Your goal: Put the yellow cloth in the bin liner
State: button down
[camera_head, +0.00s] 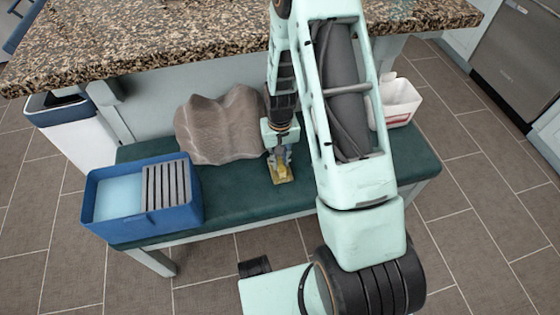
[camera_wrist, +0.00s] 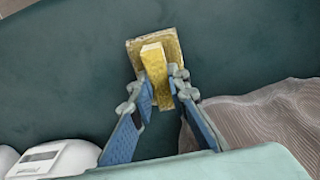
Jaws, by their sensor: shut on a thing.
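The yellow cloth (camera_head: 283,174) lies on the dark green bench top, near the bench's middle. In the wrist view the cloth (camera_wrist: 153,57) shows as a flat square with a raised fold. My gripper (camera_head: 281,157) points down at it, and in the wrist view my gripper's blue fingers (camera_wrist: 162,85) are shut on the raised fold. The flat part still appears to rest on the bench. A grey-brown rippled bag (camera_head: 222,125), which looks like the bin liner, stands on the bench just left of my gripper. It also shows in the wrist view (camera_wrist: 270,120). Its opening is not clearly visible.
A blue tray (camera_head: 128,228) with a grey slatted part sits on the bench's left end. A white container (camera_head: 402,103) stands at the right, partly behind my arm. A speckled counter (camera_head: 150,38) overhangs behind. A white bin (camera_head: 80,135) stands on the floor at left.

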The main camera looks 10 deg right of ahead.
jog(key=shift+f, duration=0.1)
jog(key=c, duration=1.8)
grip_release()
jog(key=shift+c, duration=0.2)
